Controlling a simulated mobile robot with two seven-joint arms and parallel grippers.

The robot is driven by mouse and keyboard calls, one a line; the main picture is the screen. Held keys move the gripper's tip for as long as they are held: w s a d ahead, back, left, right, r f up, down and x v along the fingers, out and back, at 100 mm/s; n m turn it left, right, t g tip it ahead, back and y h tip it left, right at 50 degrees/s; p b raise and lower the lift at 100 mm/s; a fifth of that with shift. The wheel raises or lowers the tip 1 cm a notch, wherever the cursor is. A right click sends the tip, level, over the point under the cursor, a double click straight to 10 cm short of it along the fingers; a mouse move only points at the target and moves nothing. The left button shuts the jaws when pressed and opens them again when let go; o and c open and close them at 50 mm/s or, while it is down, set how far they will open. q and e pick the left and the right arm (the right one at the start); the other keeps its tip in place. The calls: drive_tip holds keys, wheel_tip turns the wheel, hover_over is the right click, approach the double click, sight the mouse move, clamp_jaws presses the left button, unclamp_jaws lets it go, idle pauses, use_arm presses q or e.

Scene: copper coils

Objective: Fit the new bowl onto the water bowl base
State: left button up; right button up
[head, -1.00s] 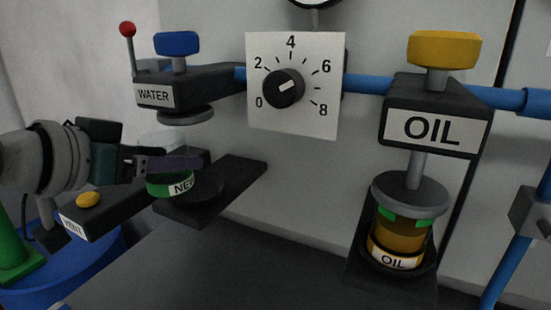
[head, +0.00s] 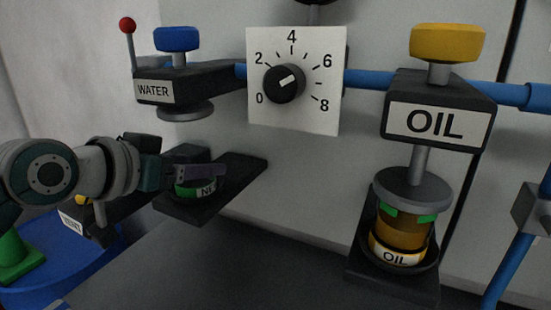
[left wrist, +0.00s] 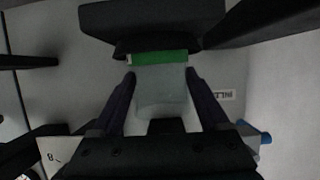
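The new bowl, clear with a green band (head: 187,190) and a partly visible label, is at the dark water bowl base (head: 240,175). My left gripper (head: 205,171) is shut on the bowl, its finger covering part of it. In the left wrist view, the clear bowl (left wrist: 161,92) lies between the fingertips of my left gripper (left wrist: 160,76). Its green band is right against the dark base (left wrist: 150,18) there. I cannot tell if it is fully seated. My right gripper is not in view.
The WATER head (head: 190,85) with its grey disc (head: 185,112) hangs above the bowl. A dial panel (head: 310,115) and the OIL unit (head: 435,120) with its oil bowl (head: 400,235) stand to the right. A dark VENT block (head: 105,225) is partly behind my left arm.

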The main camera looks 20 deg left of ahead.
use_arm(q)
drive_tip(key=o, duration=0.3)
drive_tip(key=shift+s+r, duration=0.15)
drive_tip(key=shift+r, duration=0.05)
drive_tip(key=d+p+v, duration=0.1)
drive_tip(key=p+v, duration=0.1)
drive_tip(key=v, duration=0.9)
drive_tip(key=s+d+f+g, duration=0.5)
drive_tip(key=s+f, duration=0.1)
drive_tip(key=s, duration=0.3)
drive_tip(key=s+d+f+m+g, duration=0.1)
drive_tip(key=s+d+f+g, duration=0.3)
drive_tip(key=s+f, duration=0.2)
drive_tip(key=s, duration=0.2)
drive_tip(key=shift+s+d+g+y, duration=0.4)
drive_tip(key=shift+r, duration=0.1)
